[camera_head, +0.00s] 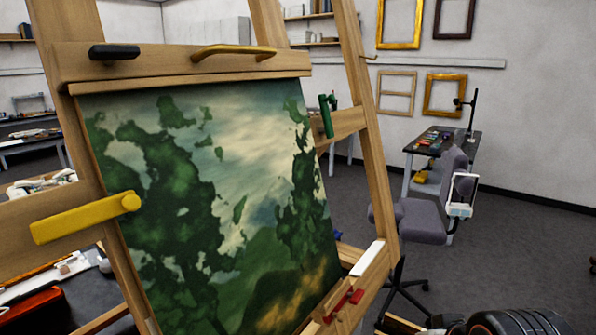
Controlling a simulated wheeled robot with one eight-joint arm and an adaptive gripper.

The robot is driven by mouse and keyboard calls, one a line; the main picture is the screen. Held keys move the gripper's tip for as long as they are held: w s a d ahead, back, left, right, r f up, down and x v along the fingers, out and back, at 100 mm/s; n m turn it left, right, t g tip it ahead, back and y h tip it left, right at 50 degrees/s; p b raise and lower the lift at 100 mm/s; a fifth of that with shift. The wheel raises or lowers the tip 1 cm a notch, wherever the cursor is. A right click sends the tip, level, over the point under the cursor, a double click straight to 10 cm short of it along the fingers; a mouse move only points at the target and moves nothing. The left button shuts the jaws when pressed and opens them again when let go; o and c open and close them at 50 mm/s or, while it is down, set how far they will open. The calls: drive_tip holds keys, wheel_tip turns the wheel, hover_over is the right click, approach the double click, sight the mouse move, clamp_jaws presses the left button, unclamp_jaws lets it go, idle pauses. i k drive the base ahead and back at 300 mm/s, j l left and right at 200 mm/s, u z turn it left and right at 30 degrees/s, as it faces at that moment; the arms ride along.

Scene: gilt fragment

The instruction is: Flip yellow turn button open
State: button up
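The yellow turn button (80,219) is a flat bar on the left wooden crosspiece of an easel. It slants slightly, with its wide end at the lower left and its rounded end at the right. The rounded end overlaps the left edge of the painting (215,215) in this view; I cannot tell whether it touches it. The painting shows green foliage and a pale sky and sits in the wooden easel frame (180,72).
The easel also carries a black bar (114,52), a brass handle (233,51), a green upright piece (326,115), a white block (368,258) and a red piece (345,304). A grey chair (415,220) stands behind at right. Open floor (520,240) lies at far right.

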sight(43, 232)
drive_tip(key=k+j+u, duration=0.1)
drive_tip(key=u, duration=0.35)
drive_tip(key=j+u, duration=0.25)
drive_tip(key=u, duration=0.15)
drive_tip(key=k+j+u, duration=0.1)
drive_tip(key=u, duration=0.35)
drive_tip(key=j, duration=0.1)
